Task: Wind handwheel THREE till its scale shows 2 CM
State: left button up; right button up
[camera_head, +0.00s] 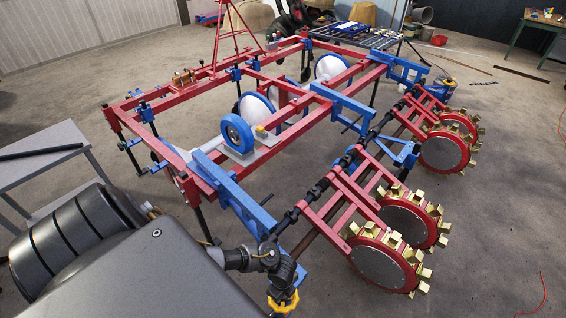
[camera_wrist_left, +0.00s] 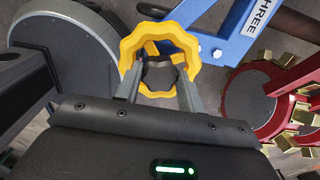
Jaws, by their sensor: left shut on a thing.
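A yellow, lobed handwheel (camera_wrist_left: 195,50) sits between the two grey fingers of my left gripper (camera_wrist_left: 160,88) in the left wrist view. The gripper is shut on it. Beside the wheel is a blue bracket (camera_wrist_left: 232,38) with a white label reading THREE (camera_wrist_left: 262,18). In the head view the yellow wheel (camera_head: 283,303) shows low in the middle, at the near end of the planter frame, with my left gripper (camera_head: 282,284) at it. The wheel's scale cannot be read in either view. My right gripper is not in view.
The red and blue planter frame (camera_head: 213,172) fills the middle of the head view. Red punch wheels with brass cups (camera_head: 380,265) stand close on the right. A grey table (camera_head: 45,150) stands at the left.

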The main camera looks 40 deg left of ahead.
pick_arm(q)
jog(key=n+p, duration=0.2)
jog(key=n, duration=0.1)
jog(key=shift+s+r+n, duration=0.1)
jog(key=shift+r+n, duration=0.05)
jog(key=shift+n, duration=0.25)
jog(key=n+p, duration=0.2)
jog(key=n, duration=0.1)
jog(key=shift+n, duration=0.3)
jog(key=n+p, duration=0.1)
jog(key=n, duration=0.2)
jog(key=shift+d+n, duration=0.1)
jog(key=shift+n, duration=0.2)
jog(key=shift+n+p, duration=0.7)
jog(key=shift+n, duration=1.3)
jog(key=o, duration=1)
jog(key=shift+c, duration=0.2)
